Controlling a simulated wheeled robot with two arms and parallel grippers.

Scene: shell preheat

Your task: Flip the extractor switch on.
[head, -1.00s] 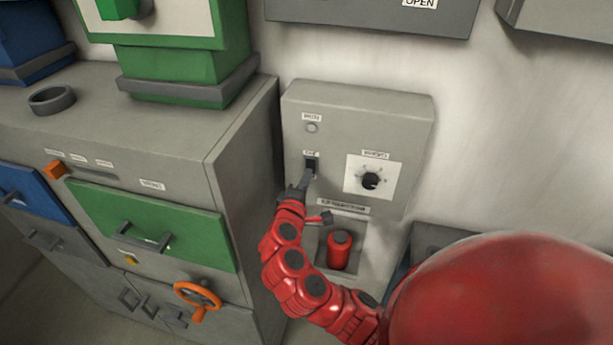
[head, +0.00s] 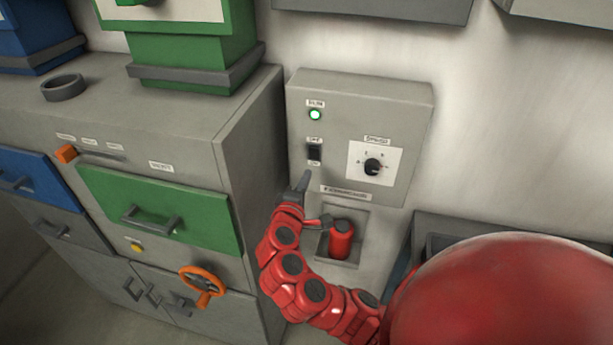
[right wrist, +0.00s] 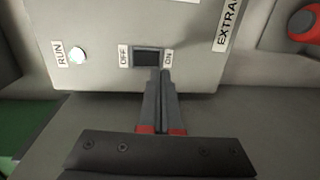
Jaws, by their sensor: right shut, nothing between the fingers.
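The extractor switch (head: 314,152) is a small black rocker on a grey wall box (head: 402,110). OFF is marked above it and ON below it; it also shows in the right wrist view (right wrist: 147,57). The RUN lamp (head: 315,114) above it glows green; in the right wrist view the lamp (right wrist: 78,56) looks whitish. My right gripper (head: 304,178) is shut and empty, its tips just below the switch in the head view. In the right wrist view its fingertips (right wrist: 161,74) are near the ON end; contact is unclear. My left gripper is not in view.
A dial (head: 372,167) sits right of the switch. Below, a red cylinder (head: 341,240) stands in a recess. A grey cabinet (head: 245,150) with a green drawer (head: 160,210) and orange handwheel (head: 202,288) is close on the left. Bare wall (head: 510,130) lies right of the box.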

